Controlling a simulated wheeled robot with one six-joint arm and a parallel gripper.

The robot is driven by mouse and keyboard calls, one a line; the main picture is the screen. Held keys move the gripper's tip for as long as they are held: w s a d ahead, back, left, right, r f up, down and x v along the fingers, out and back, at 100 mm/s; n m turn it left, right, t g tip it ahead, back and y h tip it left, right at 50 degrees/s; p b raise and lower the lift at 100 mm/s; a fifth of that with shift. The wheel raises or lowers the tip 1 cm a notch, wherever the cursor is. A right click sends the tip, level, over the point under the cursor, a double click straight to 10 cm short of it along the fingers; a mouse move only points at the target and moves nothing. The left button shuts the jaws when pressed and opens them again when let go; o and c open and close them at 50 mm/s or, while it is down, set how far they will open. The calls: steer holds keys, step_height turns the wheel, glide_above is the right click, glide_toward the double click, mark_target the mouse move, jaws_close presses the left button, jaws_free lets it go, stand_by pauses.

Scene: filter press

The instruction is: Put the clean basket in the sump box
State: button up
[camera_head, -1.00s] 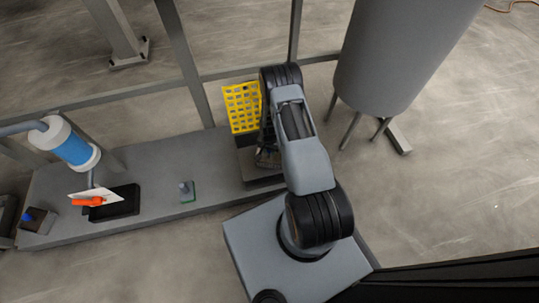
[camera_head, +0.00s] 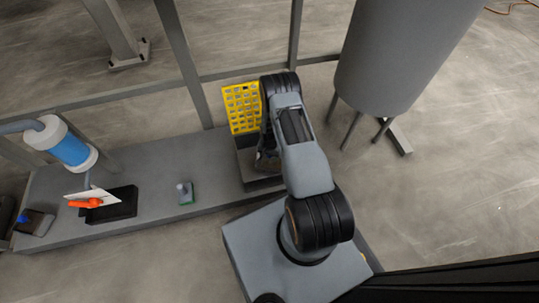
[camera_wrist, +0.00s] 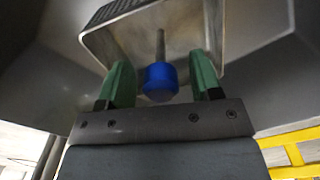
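In the wrist view, a grey metal basket (camera_wrist: 95,38) with a mesh panel has a thin stem topped by a blue knob (camera_wrist: 160,82). My gripper (camera_wrist: 162,82) is open, its green fingers on either side of the knob with gaps visible. Grey box walls (camera_wrist: 265,65) surround the basket, which appears to be inside the box. In the head view, this seems to be the grey sump box (camera_head: 246,158) at the bench's right end; my arm hides much of it. My gripper (camera_head: 263,163) is mostly hidden there. I cannot tell whether the basket is clean.
A yellow grid (camera_head: 241,107) stands behind the box. On the bench (camera_head: 150,165) are a small green-based part (camera_head: 186,193), a black tray (camera_head: 118,204) with a white sheet and orange item, and a blue-knobbed dark item (camera_head: 36,224). A grey tank (camera_head: 395,55) stands right.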

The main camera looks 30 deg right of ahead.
steer(key=s+a+r+n+t+p, duration=0.1)
steer(key=a+r+n+p, duration=0.15)
steer(key=r, duration=1.65)
steer(key=s+a+r+n+p, duration=0.1)
steer(key=a+r+n+p, duration=0.15)
steer(key=r, duration=1.65)
steer(key=s+a+r+n, duration=0.1)
steer(key=s+a+r, duration=0.1)
steer(key=s+r, duration=0.4)
steer(key=s+a+r+n+t, duration=0.1)
steer(key=s+a+r+n, duration=0.1)
steer(key=s+r, duration=0.4)
steer(key=s, duration=0.3)
steer(key=shift+a+r+n+t, duration=0.25)
steer(key=shift+r+n+t, duration=0.05)
steer(key=shift+r, duration=0.1)
steer(key=shift+w, duration=0.1)
